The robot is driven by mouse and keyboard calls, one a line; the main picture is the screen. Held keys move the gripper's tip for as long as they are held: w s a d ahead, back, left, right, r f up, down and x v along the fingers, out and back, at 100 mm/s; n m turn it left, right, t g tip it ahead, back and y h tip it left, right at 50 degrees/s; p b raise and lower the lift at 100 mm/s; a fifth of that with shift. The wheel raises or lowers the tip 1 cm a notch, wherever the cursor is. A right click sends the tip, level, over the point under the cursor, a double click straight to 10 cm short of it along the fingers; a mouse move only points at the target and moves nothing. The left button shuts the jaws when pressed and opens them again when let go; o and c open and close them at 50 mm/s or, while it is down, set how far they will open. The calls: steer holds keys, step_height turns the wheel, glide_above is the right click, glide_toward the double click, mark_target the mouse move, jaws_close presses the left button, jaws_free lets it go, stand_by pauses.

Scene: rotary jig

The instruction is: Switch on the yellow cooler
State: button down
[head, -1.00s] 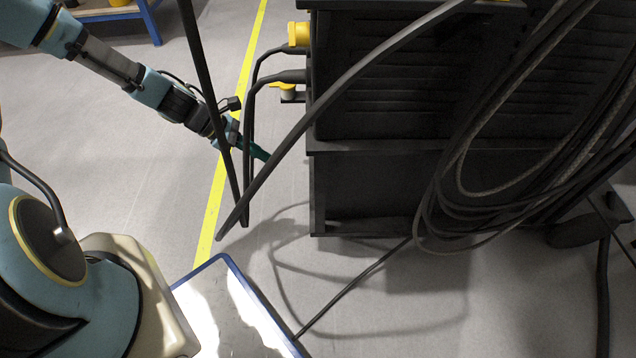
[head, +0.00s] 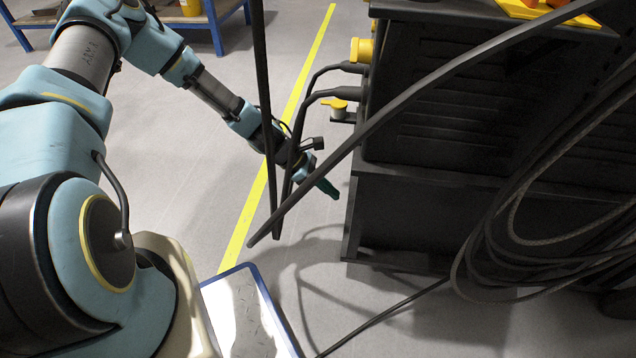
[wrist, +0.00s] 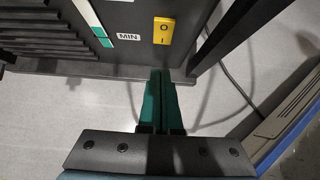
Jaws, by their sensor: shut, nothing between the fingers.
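In the wrist view a yellow switch (wrist: 163,31) marked O and I sits on a dark panel (wrist: 100,66), right of a MIN label (wrist: 128,37). My gripper (wrist: 168,75) has its green fingers together and empty, lower in the picture than the switch. They look apart from the switch; the exact gap is unclear. In the head view my gripper (head: 328,188) is beside the left side of a black cabinet (head: 430,215). The switch is not visible in the head view. I cannot tell which body is the yellow cooler.
Thick black cables (head: 375,118) cross in front of my gripper and the cabinet. Yellow fittings (head: 361,50) stick out of the cabinet's left side. A blue-edged plate (head: 245,305) stands below. Open floor with a yellow line (head: 262,190) lies to the left.

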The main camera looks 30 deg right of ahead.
steer(key=shift+s+d+f+b, duration=0.2)
steer(key=shift+s+d+b, duration=0.05)
steer(key=shift+s+d, duration=0.5)
steer(key=shift+s+d+f+b, duration=0.2)
steer(key=shift+s+d, duration=0.35)
steer(key=shift+d, duration=0.3)
steer(key=shift+s, duration=0.1)
steer(key=shift+d+h, duration=0.15)
steer(key=shift+h, duration=0.15)
steer(key=shift+g, duration=0.3)
steer(key=shift+r+p, duration=0.8)
steer(key=shift+p, duration=0.1)
